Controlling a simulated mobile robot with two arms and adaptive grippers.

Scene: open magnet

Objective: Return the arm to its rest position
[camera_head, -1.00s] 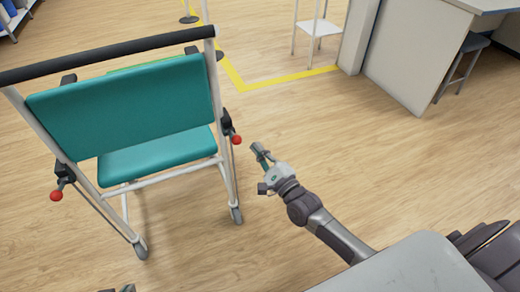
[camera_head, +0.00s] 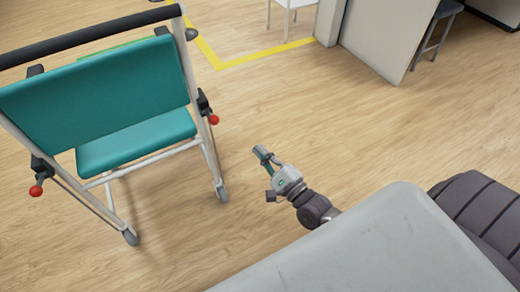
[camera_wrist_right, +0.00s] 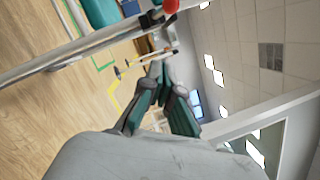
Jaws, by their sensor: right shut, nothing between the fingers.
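My right gripper (camera_head: 264,156) is shut and empty over the wood floor, to the right of a wheeled chair. In the right wrist view its fingertips (camera_wrist_right: 160,70) come together with nothing between them. The chair has a teal back (camera_head: 95,90), a teal seat (camera_head: 135,142) and a white frame, and my gripper is clear of it. In the right wrist view the chair's frame bar (camera_wrist_right: 90,45) runs past the upper left. My left gripper is not in view.
The chair has red knobs (camera_head: 214,119) on both sides and a dark push bar (camera_head: 80,38). A pale counter (camera_head: 385,35) and a dark stool (camera_head: 436,30) stand at the upper right. Yellow tape (camera_head: 262,54) marks the floor behind. Open floor lies right of the chair.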

